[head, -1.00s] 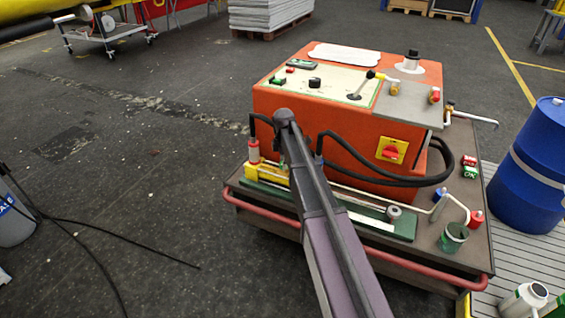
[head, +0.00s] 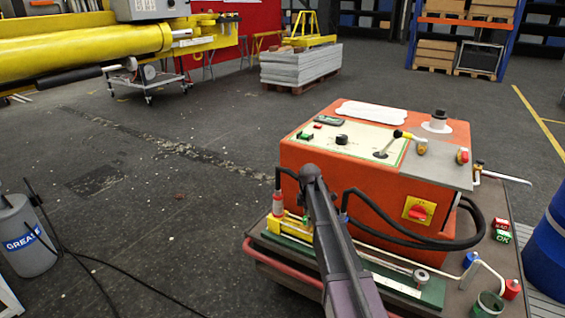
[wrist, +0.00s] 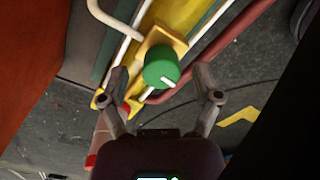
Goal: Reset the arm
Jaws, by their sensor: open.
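My arm (head: 340,245) reaches out over the front of the orange machine (head: 385,200) in the head view. My gripper (wrist: 162,84) is open in the wrist view, its two fingers apart and nothing clasped between them. A round green knob (wrist: 160,67) with a white mark lies just beyond the fingertips, roughly centred between them. It sits on a yellow block (wrist: 158,40) beside pale rods. Whether a finger touches it I cannot tell. In the head view the gripper is hidden by the arm.
Black hoses (head: 440,243) loop over the cart's front. A green cup (head: 487,305) stands at its right corner. A blue drum (head: 548,245) is close on the right. A grease container (head: 25,238) with a cable is at left. The floor (head: 160,215) between is mostly clear.

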